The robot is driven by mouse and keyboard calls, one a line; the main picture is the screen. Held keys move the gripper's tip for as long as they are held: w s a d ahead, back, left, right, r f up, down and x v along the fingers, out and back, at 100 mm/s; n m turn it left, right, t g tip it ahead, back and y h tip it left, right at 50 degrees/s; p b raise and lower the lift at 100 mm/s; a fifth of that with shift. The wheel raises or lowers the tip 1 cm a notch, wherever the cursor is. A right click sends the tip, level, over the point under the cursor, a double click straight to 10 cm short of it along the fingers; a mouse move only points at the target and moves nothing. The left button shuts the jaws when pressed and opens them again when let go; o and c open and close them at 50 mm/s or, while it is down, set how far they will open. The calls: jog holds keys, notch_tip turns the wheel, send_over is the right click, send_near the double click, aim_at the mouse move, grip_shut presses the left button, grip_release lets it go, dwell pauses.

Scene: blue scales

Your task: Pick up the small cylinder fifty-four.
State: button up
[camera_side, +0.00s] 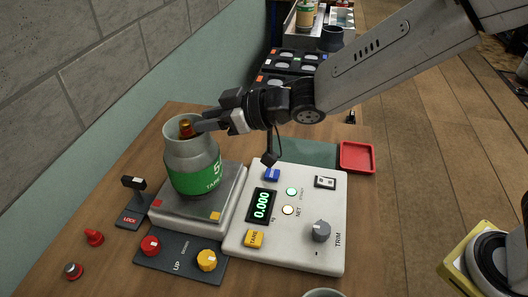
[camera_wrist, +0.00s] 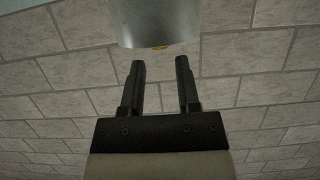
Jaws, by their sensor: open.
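A grey canister (camera_side: 191,157) with a narrower neck stands upright on the scale's weighing plate (camera_side: 172,215). Its green band shows a "5" and part of the word TARE; the rest of the number is turned out of sight.
The scale's console (camera_side: 285,225) reads 0.000 and has buttons and a TRIM knob (camera_side: 321,231). A LOCK lever (camera_side: 132,200) and a dark knob panel (camera_side: 180,260) stand near the plate. A red tray (camera_side: 357,157) lies behind right. A wall runs along the left.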

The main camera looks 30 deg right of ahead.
aim_at(189, 122)
jog(key=shift+w+a+f, duration=0.1)
jog(key=shift+w+a, duration=0.05)
jog(key=shift+a, duration=0.05)
jog(key=shift+x, duration=2.55)
grip_shut()
jog(key=shift+w, duration=0.1)
